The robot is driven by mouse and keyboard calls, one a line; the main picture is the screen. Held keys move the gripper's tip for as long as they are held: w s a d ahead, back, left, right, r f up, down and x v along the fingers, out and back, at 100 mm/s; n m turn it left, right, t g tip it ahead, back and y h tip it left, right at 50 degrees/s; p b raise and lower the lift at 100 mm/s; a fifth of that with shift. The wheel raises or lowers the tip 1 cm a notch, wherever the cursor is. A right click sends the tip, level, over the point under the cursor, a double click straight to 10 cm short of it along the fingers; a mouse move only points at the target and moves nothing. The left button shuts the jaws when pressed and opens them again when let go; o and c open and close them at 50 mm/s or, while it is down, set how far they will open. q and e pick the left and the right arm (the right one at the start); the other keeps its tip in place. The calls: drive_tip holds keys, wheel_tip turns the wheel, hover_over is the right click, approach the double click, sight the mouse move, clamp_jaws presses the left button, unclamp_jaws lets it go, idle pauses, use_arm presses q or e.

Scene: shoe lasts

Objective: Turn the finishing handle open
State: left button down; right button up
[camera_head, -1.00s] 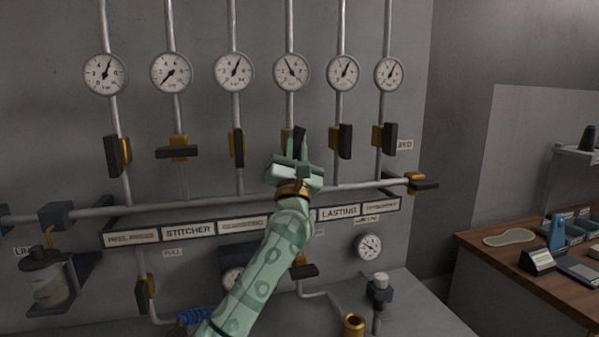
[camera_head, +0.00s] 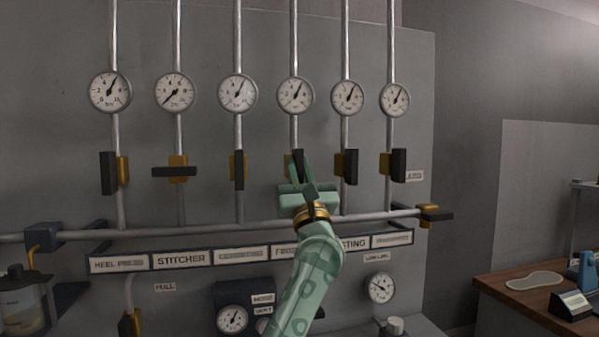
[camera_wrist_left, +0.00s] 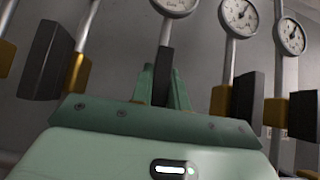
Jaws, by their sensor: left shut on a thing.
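The finishing handle (camera_head: 297,158) is a dark lever on the fourth pipe from the left, above the partly hidden "FINI..." label (camera_head: 284,251). It stands about upright, in line with its pipe. My left gripper (camera_head: 302,175) is shut on it from the front. In the left wrist view the dark handle (camera_wrist_left: 163,77) stands between the two green fingers (camera_wrist_left: 163,88). The valve body behind is mostly hidden by the gripper. The gauge (camera_head: 295,95) above has its needle pointing up and right. My right gripper is not in view.
Neighbouring handles stand close on both sides: an upright one (camera_head: 239,170) at left and another (camera_head: 351,167) at right. The stitcher handle (camera_head: 174,171) lies crosswise. A horizontal pipe (camera_head: 210,231) runs below. A wooden bench (camera_head: 500,283) is at the right.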

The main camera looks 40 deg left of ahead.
use_arm(q)
drive_tip(key=shift+f, duration=0.15)
drive_tip(key=c, duration=1.4)
unclamp_jaws()
drive_tip(key=shift+o, duration=0.2)
drive_tip(key=shift+d, duration=0.1)
drive_tip(key=v, duration=1.6)
drive_tip(key=shift+f, duration=0.15)
